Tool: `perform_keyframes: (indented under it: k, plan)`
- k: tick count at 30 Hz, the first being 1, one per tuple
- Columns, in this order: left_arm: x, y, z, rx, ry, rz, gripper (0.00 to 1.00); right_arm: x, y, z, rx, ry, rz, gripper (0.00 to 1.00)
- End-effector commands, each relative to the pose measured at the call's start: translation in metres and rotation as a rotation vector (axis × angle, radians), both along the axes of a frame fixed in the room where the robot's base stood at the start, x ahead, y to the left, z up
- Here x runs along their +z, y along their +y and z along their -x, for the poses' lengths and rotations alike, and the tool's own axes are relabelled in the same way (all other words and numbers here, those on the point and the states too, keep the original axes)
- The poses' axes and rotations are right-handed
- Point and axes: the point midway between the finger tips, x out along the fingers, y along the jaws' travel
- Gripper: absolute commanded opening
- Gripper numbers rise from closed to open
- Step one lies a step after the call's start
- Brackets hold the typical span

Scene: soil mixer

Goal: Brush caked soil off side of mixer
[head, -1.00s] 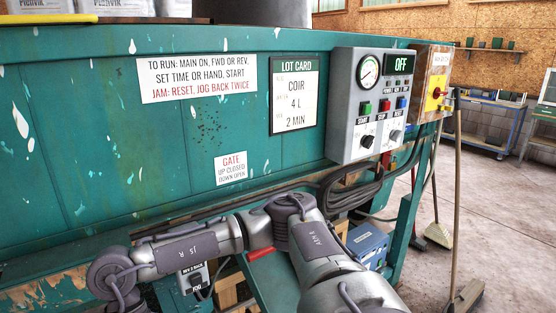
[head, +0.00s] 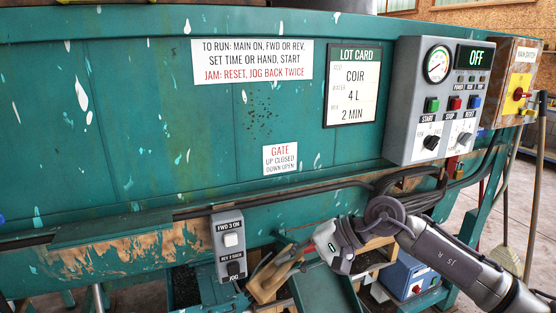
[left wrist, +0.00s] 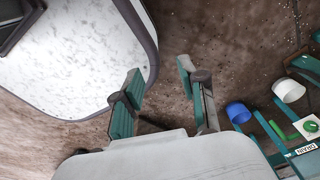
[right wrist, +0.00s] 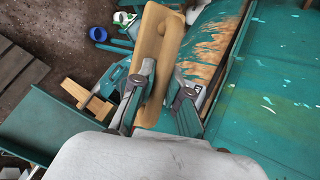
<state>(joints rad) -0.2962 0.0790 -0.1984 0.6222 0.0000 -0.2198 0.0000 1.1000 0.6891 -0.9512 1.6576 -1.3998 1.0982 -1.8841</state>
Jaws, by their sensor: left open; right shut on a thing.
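The green mixer side (head: 120,110) fills much of the head view. A patch of dark specks, which looks like caked soil (head: 260,116), lies on it below the run sign. My right gripper (head: 303,250) is low in front of the mixer, beside the jog box. It is shut on a tan wooden brush (head: 266,284), which also shows between the fingers in the right wrist view (right wrist: 160,50). Its bristles cannot be made out. The brush is below the soil patch and apart from it. My left gripper (left wrist: 162,90) is open and empty in the left wrist view; it is out of the head view.
The jog box (head: 228,247) hangs on the mixer's lower rail, close to the brush. The control panel (head: 440,100) and main switch (head: 515,85) stick out at right. Cables (head: 410,185) loop below the panel.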

Motion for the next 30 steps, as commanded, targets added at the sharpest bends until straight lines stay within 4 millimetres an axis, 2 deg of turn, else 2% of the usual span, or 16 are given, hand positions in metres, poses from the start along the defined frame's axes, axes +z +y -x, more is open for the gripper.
perform_keyframes:
  k: [1, 3, 6, 11, 12, 15, 18, 21, 30]
  plan:
    - [-0.011, 0.000, 0.002, 0.000, 0.002, 0.000, 0.42, 0.012, 0.016, -0.014, -0.077, -0.072, -0.088, 0.00]
    - [-0.018, 0.000, 0.004, 0.000, 0.005, 0.000, 0.42, 0.042, 0.031, -0.035, -0.195, -0.188, -0.193, 0.00]
    - [-0.025, 0.000, 0.008, 0.000, 0.011, -0.001, 0.42, 0.079, 0.042, -0.056, -0.314, -0.329, -0.296, 0.00]
    - [-0.038, 0.001, 0.011, -0.001, 0.015, -0.001, 0.42, 0.135, 0.049, -0.082, -0.446, -0.531, -0.414, 0.00]
    - [-0.042, 0.001, 0.010, -0.001, 0.015, -0.001, 0.42, 0.151, 0.048, -0.087, -0.471, -0.584, -0.440, 0.00]
    - [-0.048, 0.001, 0.010, -0.001, 0.015, -0.001, 0.42, 0.181, 0.042, -0.096, -0.511, -0.678, -0.481, 0.00]
    - [-0.051, 0.001, 0.008, -0.001, 0.013, -0.002, 0.42, 0.198, 0.036, -0.101, -0.527, -0.730, -0.500, 0.00]
    - [-0.049, 0.001, 0.007, -0.002, 0.010, -0.001, 0.42, 0.207, 0.035, -0.104, -0.532, -0.750, -0.508, 0.00]
    - [-0.030, 0.000, 0.004, -0.003, 0.005, 0.000, 0.42, 0.210, 0.042, -0.129, -0.532, -0.749, -0.505, 0.00]
